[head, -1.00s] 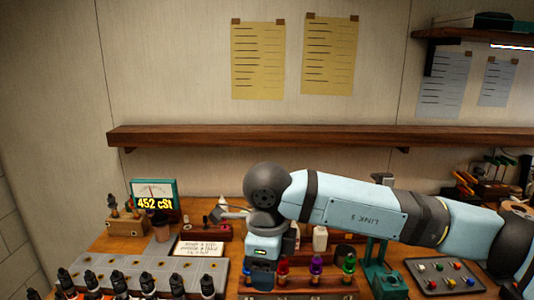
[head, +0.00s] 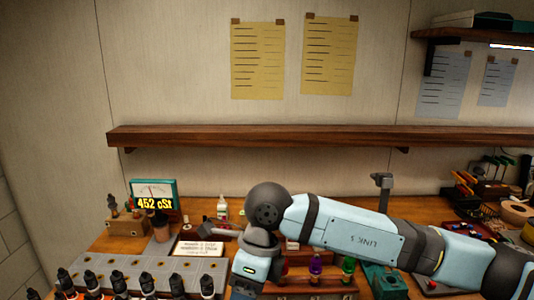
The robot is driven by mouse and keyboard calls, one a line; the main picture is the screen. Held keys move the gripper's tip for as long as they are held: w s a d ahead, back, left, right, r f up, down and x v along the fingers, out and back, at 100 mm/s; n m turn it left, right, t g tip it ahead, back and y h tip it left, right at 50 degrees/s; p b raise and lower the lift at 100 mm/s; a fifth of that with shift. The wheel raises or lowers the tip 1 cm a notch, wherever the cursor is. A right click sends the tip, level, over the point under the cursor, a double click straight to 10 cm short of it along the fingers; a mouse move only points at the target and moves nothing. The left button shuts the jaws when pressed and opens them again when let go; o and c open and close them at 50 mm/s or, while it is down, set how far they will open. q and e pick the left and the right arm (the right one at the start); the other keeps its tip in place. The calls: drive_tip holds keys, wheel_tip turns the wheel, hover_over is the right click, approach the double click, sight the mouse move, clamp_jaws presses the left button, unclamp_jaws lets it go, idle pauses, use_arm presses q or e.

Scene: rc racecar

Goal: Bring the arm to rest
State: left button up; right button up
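My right arm (head: 358,232) comes in from the right, light blue with dark grey joints. Its forearm lies across the right half of the bench, and its round dark joint (head: 268,205) is near the middle. The wrist (head: 250,262) hangs down from this joint at a slight tilt towards the lower left. The fingers of my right gripper do not show; they are hidden or below the picture's edge. My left gripper and arm are not in view.
A meter (head: 154,194) reads 452 cSt beside a card (head: 198,249). Several black-capped bottles (head: 118,283) line the front left. A rack with coloured bottles (head: 316,268) is close to the wrist. A wooden shelf (head: 320,138) crosses the wall above the arm.

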drive_tip(key=s+a+r+m+g+y, duration=0.2)
drive_tip(key=s+a+m+g+y, duration=0.45)
drive_tip(key=y, duration=0.75)
drive_tip(key=w+d+f+m+t+h, duration=0.25)
drive_tip(key=d+f+m+t, duration=0.55)
drive_tip(key=m+t, duration=0.65)
drive_tip(key=w+d+f+m+t+h, duration=0.2)
drive_tip(key=w+d+f+m+t, duration=0.35)
drive_tip(key=m+t, duration=0.9)
drive_tip(key=s+d+f+m+g+h, duration=0.45)
drive_tip(key=s+d+f+m, duration=0.35)
drive_tip(key=f, duration=0.4)
drive_tip(key=s+d+f+m+g+h, duration=0.45)
drive_tip(key=s+d+f, duration=0.35)
drive_tip(key=s+f, duration=0.3)
wheel_tip(320, 180, up, 8)
drive_tip(key=w+p, duration=0.2)
drive_tip(key=p, duration=0.8)
drive_tip(key=shift+m, duration=0.3)
